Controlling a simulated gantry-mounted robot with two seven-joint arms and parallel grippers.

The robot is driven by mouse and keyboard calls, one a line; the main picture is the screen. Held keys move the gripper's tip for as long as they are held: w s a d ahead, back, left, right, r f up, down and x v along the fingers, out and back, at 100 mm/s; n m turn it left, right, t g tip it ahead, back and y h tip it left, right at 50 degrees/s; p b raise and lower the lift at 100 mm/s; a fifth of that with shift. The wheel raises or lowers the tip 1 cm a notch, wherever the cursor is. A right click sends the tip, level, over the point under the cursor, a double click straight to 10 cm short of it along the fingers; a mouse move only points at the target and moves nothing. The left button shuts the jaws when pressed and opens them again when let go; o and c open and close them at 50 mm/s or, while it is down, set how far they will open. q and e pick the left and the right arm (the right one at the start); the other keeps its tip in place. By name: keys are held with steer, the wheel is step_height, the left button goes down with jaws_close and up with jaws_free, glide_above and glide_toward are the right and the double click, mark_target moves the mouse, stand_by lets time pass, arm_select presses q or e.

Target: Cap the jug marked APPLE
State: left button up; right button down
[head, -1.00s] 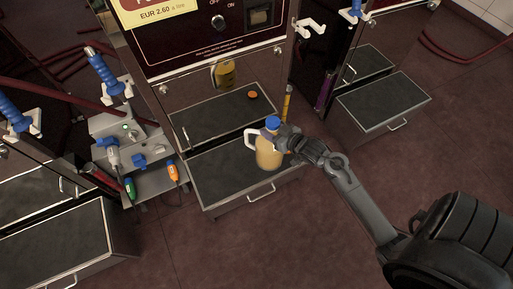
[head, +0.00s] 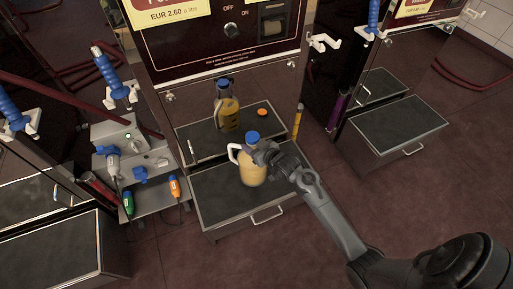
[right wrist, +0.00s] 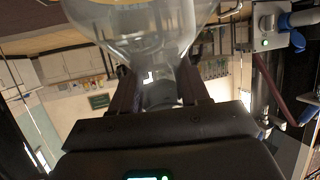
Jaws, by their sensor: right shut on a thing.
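A jug (head: 252,172) with a white handle and yellowish liquid is upright over the middle pump's lower tray (head: 215,207). A blue cap (head: 252,135) shows at its top; I cannot tell how firmly it sits. My right gripper (head: 267,153) is shut on the jug near its neck, from the right. In the right wrist view, clear jug plastic (right wrist: 135,30) narrows between my right fingers (right wrist: 158,88). I cannot read an APPLE mark, or tell whether the jug touches the tray. My left gripper is out of view.
A grey box with plugs (head: 125,140) stands left. Another pump's tray (head: 400,130) is at right. The tray's front left is clear.

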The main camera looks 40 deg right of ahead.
steer(key=shift+r, duration=0.25)
step_height(320, 180, down, 4)
steer(key=b, duration=0.3)
steer(key=shift+w, duration=0.1)
stand_by(0.4)
steer(key=c, duration=1)
jaws_free()
steer(key=shift+f, duration=0.4)
steer(key=o, duration=0.5)
steer(key=shift+c, duration=0.2)
steer(key=shift+d, duration=0.1)
steer(key=shift+r, duration=0.2)
